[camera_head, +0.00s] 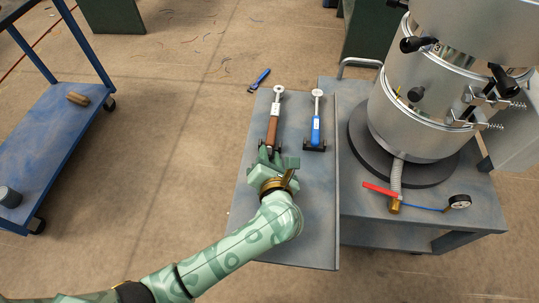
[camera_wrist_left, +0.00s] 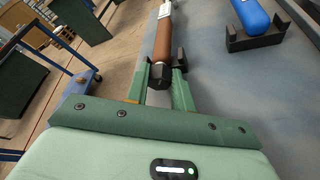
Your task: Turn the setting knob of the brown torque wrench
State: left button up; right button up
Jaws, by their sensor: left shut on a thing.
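The brown torque wrench (camera_head: 272,127) lies on the grey table top (camera_head: 290,230), its ring head pointing away from me. It also shows in the left wrist view (camera_wrist_left: 163,38), resting in a small black holder (camera_wrist_left: 181,57). My left gripper (camera_head: 269,155) is at the near end of the brown wrench. In the left wrist view its two green fingers (camera_wrist_left: 160,82) stand on either side of the dark setting knob (camera_wrist_left: 160,70) and are shut on it. The fingers partly hide the knob. My right gripper is in neither view.
A blue torque wrench (camera_head: 316,126) lies in its own holder just right of the brown one. A large metal cylinder machine (camera_head: 420,105) with a red-handled valve (camera_head: 381,190) stands to the right. A blue cart (camera_head: 50,135) is at the left. The near table top is clear apart from my arm.

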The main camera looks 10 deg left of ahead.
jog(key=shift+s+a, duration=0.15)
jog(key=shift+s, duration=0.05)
pick_arm(q)
jog(key=o, duration=1)
jog(key=shift+s+d+r, duration=0.1)
jog(key=shift+s+r, duration=0.05)
jog(key=shift+s, duration=0.15)
jog(key=p+v, duration=0.5)
jog(key=v, duration=0.9)
jog(key=shift+s+d+r, duration=0.1)
jog(key=shift+s+r, duration=0.1)
jog(key=shift+s, duration=0.1)
jog(key=shift+s+d+r, duration=0.1)
jog(key=shift+s, duration=0.4)
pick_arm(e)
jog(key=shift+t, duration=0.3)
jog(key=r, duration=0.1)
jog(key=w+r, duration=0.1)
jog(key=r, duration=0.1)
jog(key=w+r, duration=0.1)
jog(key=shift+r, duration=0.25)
